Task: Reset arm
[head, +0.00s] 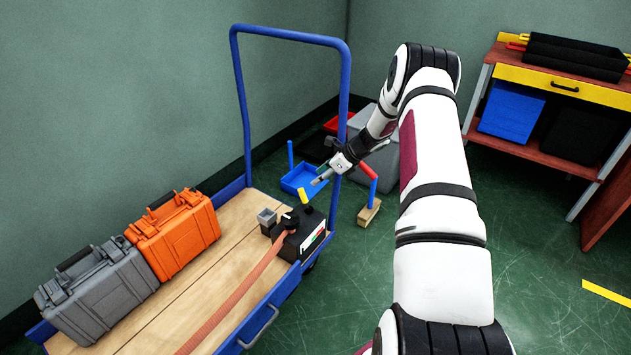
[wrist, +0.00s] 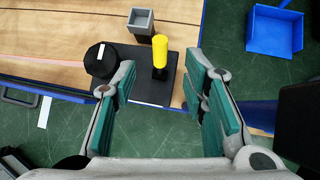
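My arm reaches out in the head view, and my gripper (head: 321,181) hangs over the cart's right end, near the blue handle. In the wrist view my gripper (wrist: 165,105) has its two teal-padded fingers spread wide apart. Nothing is held between them. Past the fingers lies a black box (wrist: 152,88) with a yellow cylinder (wrist: 160,50) and a black round knob (wrist: 101,62). The same black box (head: 290,243) stands on the cart in the head view, with a hose at its side.
The blue-framed cart (head: 215,264) carries an orange case (head: 175,237), a grey case (head: 98,292) and a small grey cup (head: 266,216). A blue bin (head: 298,181) lies on the floor behind. A workbench (head: 560,85) stands at the right. Green floor in front of it is mostly clear.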

